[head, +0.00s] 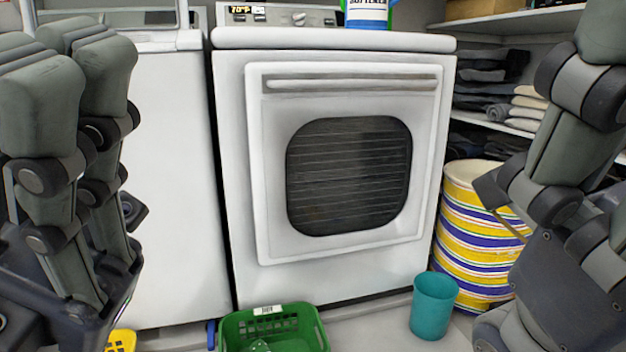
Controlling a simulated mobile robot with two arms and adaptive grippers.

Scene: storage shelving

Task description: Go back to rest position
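My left gripper (82,105) is large in the foreground at the left edge. Its jointed grey fingers point up, spread and extended, with nothing held between them. My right gripper (572,125) is at the right edge, partly cut off by the frame. Its visible finger extends upward and I see nothing held in it. Both grippers are in front of the machines and apart from them.
A white dryer (232,170) with a closed dark-windowed door stands ahead, a bottle (367,12) on top. A white washer (175,190) is left. A green basket (275,328), teal bin (433,305) and striped drum (470,235) stand low. Shelves (512,22) hold folded cloths (527,105).

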